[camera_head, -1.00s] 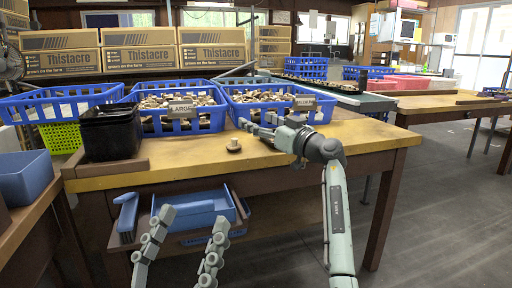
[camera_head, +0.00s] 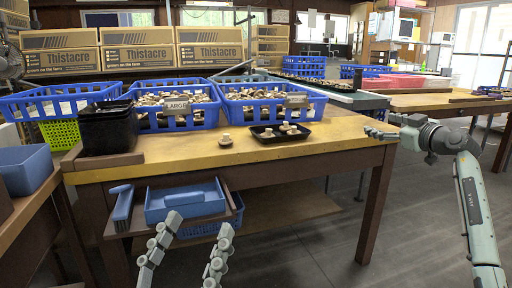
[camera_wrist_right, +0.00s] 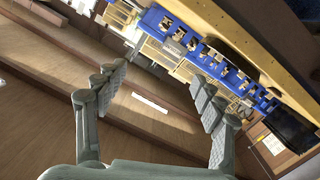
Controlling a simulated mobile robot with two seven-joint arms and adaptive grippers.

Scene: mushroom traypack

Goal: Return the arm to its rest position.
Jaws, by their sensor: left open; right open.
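My right gripper (camera_head: 381,126) is beyond the right end of the wooden table (camera_head: 330,142), to the right of the black tray. Its fingers stand apart with nothing between them, as the right wrist view (camera_wrist_right: 160,78) shows. My left gripper (camera_head: 190,245) is low in front of the table, with its fingers apart and empty. A small black tray (camera_head: 266,140) on the table holds several mushrooms. One loose mushroom (camera_head: 225,140) stands on the table to the left of that tray.
Blue crates of mushrooms (camera_head: 180,119) (camera_head: 268,112) stand along the back of the table. A stack of black trays (camera_head: 108,130) is at its left. A blue bin (camera_head: 190,204) sits on a lower shelf. Open floor (camera_head: 340,245) lies at the right.

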